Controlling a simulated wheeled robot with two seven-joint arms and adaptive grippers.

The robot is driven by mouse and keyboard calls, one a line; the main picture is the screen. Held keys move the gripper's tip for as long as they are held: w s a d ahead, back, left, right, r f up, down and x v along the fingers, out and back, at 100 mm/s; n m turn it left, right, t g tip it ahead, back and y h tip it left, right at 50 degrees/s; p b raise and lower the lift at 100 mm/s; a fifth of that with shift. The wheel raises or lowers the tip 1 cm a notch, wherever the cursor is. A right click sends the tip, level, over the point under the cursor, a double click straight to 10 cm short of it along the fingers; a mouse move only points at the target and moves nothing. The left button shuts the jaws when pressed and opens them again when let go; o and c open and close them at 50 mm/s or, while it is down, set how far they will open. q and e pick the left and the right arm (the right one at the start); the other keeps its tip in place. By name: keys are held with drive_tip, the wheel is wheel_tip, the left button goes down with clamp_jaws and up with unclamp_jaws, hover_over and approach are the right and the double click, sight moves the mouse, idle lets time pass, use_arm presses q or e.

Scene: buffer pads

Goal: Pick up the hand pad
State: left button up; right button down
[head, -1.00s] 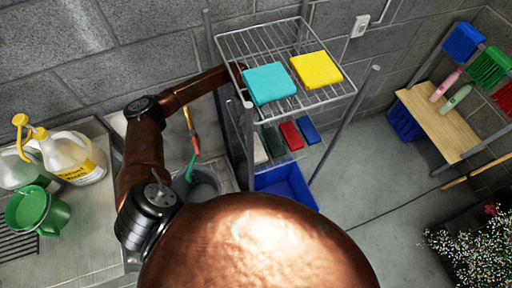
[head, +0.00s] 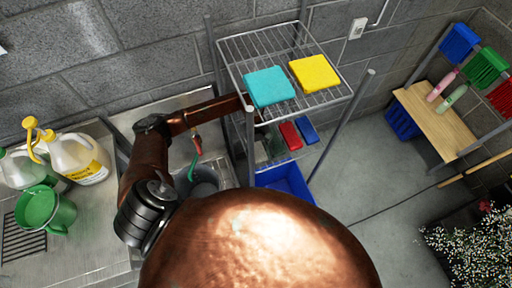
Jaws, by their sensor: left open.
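Several flat pads lie on the wire rack. A teal pad (head: 269,87) and a yellow pad (head: 315,73) are on the top shelf. A red pad (head: 290,135) and a blue pad (head: 307,130) are on the shelf below, beside a dark green pad (head: 274,142) that is partly hidden. I cannot tell from the picture which one is the hand pad. My left gripper (head: 262,126) is open, just under the top shelf and above the left part of the lower shelf, partly hidden by the wires and the teal pad. My right gripper is not in view.
The wire rack (head: 230,46) has upright posts close to my left arm. A blue bin (head: 285,180) stands low in it. The sink counter at left holds jugs (head: 75,158) and a green pitcher (head: 45,210).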

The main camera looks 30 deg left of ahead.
use_arm(q)
drive_tip(key=shift+f, duration=0.1)
drive_tip(key=shift+c, duration=0.3)
drive_tip(key=c, duration=0.6)
drive_tip(key=shift+r, duration=0.55)
drive_tip(key=s+a+b, duration=0.1)
drive_tip(key=s+a, duration=0.3)
drive_tip(key=s+a+b, duration=0.1)
drive_tip(key=s+a, duration=0.3)
drive_tip(key=s, duration=0.1)
drive_tip(key=s+a, duration=0.4)
drive_tip(key=shift+s+r+b, duration=0.2)
drive_tip(key=shift+b, duration=0.2)
